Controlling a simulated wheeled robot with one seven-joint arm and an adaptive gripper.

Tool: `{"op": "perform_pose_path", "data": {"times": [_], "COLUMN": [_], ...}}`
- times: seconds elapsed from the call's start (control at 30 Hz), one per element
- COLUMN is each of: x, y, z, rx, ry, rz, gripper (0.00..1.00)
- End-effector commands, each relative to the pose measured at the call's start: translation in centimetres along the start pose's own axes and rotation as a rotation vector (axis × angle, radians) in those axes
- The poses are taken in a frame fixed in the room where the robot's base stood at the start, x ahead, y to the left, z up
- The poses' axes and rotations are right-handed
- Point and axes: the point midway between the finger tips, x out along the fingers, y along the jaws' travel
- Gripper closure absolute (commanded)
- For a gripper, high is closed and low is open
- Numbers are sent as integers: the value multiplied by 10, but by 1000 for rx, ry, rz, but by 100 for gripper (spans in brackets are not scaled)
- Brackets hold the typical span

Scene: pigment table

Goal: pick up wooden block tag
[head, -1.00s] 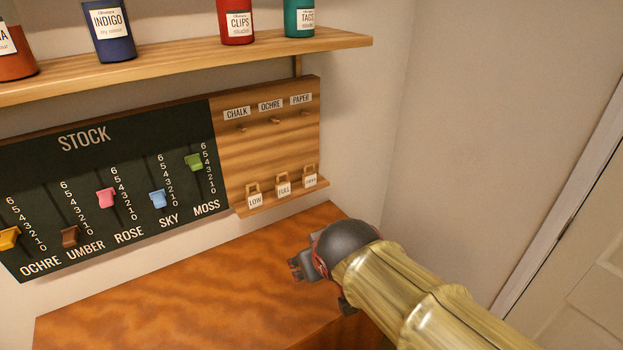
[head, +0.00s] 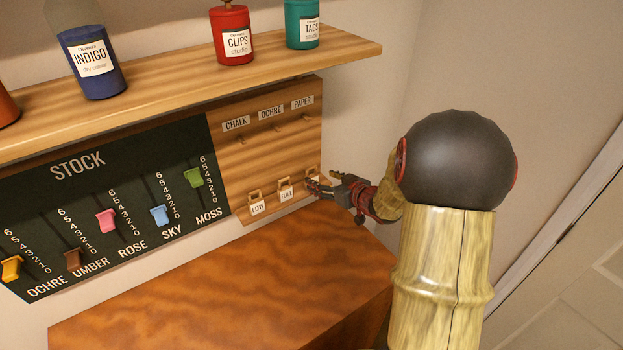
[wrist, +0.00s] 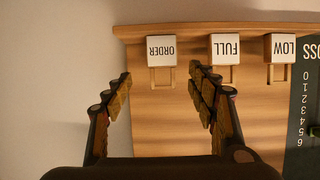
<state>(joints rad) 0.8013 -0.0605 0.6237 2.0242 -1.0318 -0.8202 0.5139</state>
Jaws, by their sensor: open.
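Three wooden block tags with white faces and wooden loops sit on the small ledge at the foot of the wooden board. They read LOW (head: 258,207), FULL (head: 286,193) and ORDER (wrist: 161,50). In the head view my gripper (head: 320,184) is at the right end of the ledge and partly hides the ORDER tag. The wrist view shows the tags upside down. There my gripper (wrist: 160,75) is open and empty, with its fingers either side of the line to the ORDER tag. Whether the fingertips reach the tag's depth is unclear. The FULL tag lies just beyond the right finger.
The board has pegs under CHALK, OCHRE and PAPER labels (head: 302,103). The dark STOCK board (head: 100,200) with coloured sliders adjoins it. A shelf (head: 200,85) with jars overhangs above. The brown tabletop (head: 230,280) below is clear.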

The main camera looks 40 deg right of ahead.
Motion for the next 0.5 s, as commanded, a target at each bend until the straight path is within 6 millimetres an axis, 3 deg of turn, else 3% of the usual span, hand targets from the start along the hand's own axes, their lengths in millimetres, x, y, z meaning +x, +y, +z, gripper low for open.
{"op": "perform_pose_path", "data": {"times": [0.27,0.5], "x": [25,59], "y": [-2,-5], "z": [0,0], "rx": [-2,-2], "ry": [0,0], "rz": [0,0], "gripper": [42,42]}}
